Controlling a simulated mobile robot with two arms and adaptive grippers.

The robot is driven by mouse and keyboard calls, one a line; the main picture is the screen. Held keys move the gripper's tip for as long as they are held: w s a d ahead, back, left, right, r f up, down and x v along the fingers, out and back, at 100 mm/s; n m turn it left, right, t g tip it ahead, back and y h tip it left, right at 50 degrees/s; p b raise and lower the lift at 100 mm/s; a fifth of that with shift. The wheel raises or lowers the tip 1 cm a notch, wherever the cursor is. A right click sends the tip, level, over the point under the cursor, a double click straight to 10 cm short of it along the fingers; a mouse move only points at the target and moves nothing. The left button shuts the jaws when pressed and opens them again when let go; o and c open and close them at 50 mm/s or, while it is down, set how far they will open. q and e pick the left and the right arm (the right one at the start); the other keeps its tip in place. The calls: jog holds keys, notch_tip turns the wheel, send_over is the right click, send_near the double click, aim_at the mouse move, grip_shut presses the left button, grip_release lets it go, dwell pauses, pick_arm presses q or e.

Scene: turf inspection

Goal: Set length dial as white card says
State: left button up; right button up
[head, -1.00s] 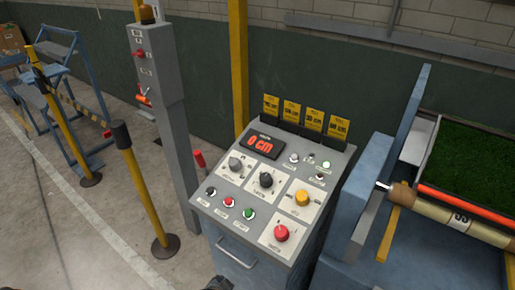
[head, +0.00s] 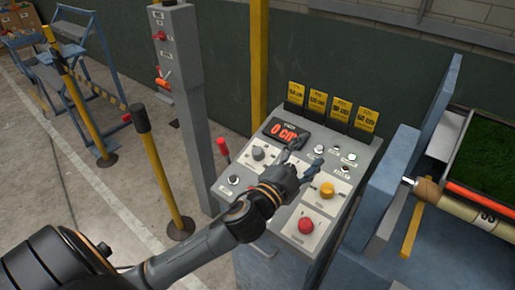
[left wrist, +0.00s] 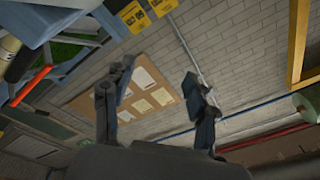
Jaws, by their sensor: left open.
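The control panel (head: 345,165) carries a black display (head: 288,131) that reads 0 cm in red. A grey dial (head: 258,153) on a white plate is below it at the left, and a yellow knob (head: 327,190) sits lower right. My left gripper (head: 302,158) is open and empty over the panel's middle, hiding the black middle dial. Its spread fingers also show in the left wrist view (left wrist: 158,88). Whether it touches the panel I cannot tell. Several yellow cards (head: 341,110) stand along the panel's back edge, their print too small to read surely. I see no clear white card.
A red mushroom button (head: 305,224) is low on the panel. A grey post (head: 180,90) and a yellow barrier post (head: 160,180) stand to the left. A notice board (left wrist: 133,95) hangs on the wall.

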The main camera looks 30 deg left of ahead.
pick_arm(q)
jog(key=d+r+m+h, duration=0.6)
jog(key=r+m+h, duration=0.2)
jog(key=m+h, duration=0.25)
jog(key=m+g+y, duration=1.3)
jog(key=m+g, duration=0.2)
jog(key=m, duration=0.1)
send_near(257, 150)
jog(key=shift+h, duration=0.25)
jog(key=p+x, duration=0.2)
jog(key=x, duration=0.1)
jog(key=p+x, duration=0.2)
jog(key=x, duration=0.2)
jog(key=shift+w+a+f+p, duration=0.1)
jog(key=shift+a+f+p, duration=0.1)
jog(key=shift+f+p, duration=0.1)
jog(key=shift+w+f+t, duration=0.25)
jog(key=shift+f+t, duration=0.05)
jog(key=shift+f, duration=0.4)
pick_arm(e)
jog(key=shift+s+a+r, duration=0.15)
jog(key=shift+r, duration=1.05)
jog(key=shift+s+a+r, duration=0.15)
jog(key=shift+r, duration=1.05)
pick_arm(q)
jog(key=c, duration=1.2)
